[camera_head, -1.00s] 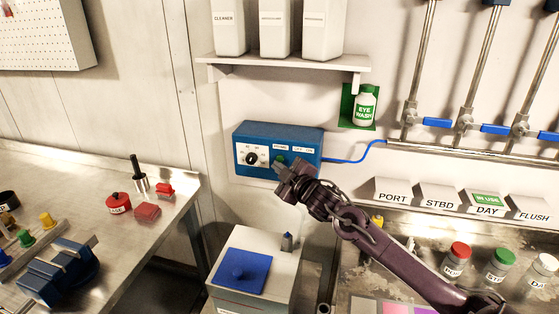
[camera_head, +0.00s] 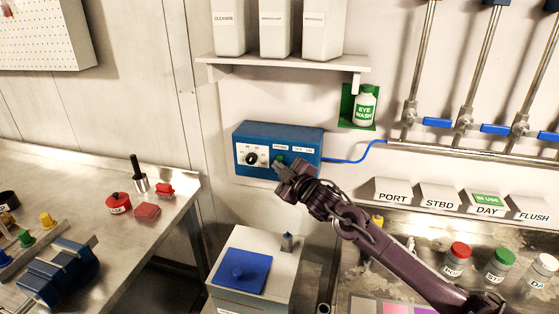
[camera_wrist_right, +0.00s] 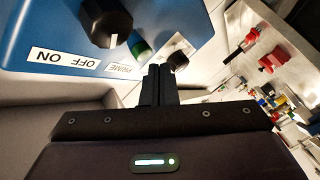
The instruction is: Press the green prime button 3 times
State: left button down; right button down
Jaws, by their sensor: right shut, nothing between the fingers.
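The blue control box (camera_head: 308,145) is on the wall in the middle of the head view. The green prime button (camera_head: 281,158) is on its front, between a black dial (camera_head: 252,158) and a switch partly hidden by my gripper. In the right wrist view the green button (camera_wrist_right: 139,48) shows beside a black knob (camera_wrist_right: 105,20) and above the PRIME label (camera_wrist_right: 122,69). My right gripper (camera_head: 278,168) is shut and empty, its tips just below and in front of the button; in the wrist view (camera_wrist_right: 159,70) a small gap seems to remain. My left gripper is not in view.
A white cabinet with a blue lid (camera_head: 240,276) stands below the box. A shelf (camera_head: 285,66) with white bottles hangs above, and an eye wash bottle (camera_head: 365,107) to the right. A workbench (camera_head: 120,190) is at left; a counter with capped jars (camera_head: 455,262) at right.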

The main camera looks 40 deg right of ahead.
jog(key=shift+w+d, duration=0.25)
jog(key=shift+w, duration=0.05)
jog(key=shift+w+d, duration=0.25)
jog(key=shift+d, duration=0.1)
dwell(0.9)
jog(key=shift+a, duration=0.1)
jog(key=shift+s+a+p, duration=0.3)
jog(key=shift+s+a, duration=0.25)
jog(key=shift+s, duration=0.05)
jog(key=s+a+p, duration=0.1)
jog(key=s+a, duration=0.2)
jog(key=shift+s+a, duration=0.1)
jog(key=shift+a, duration=0.3)
dwell(2.5)
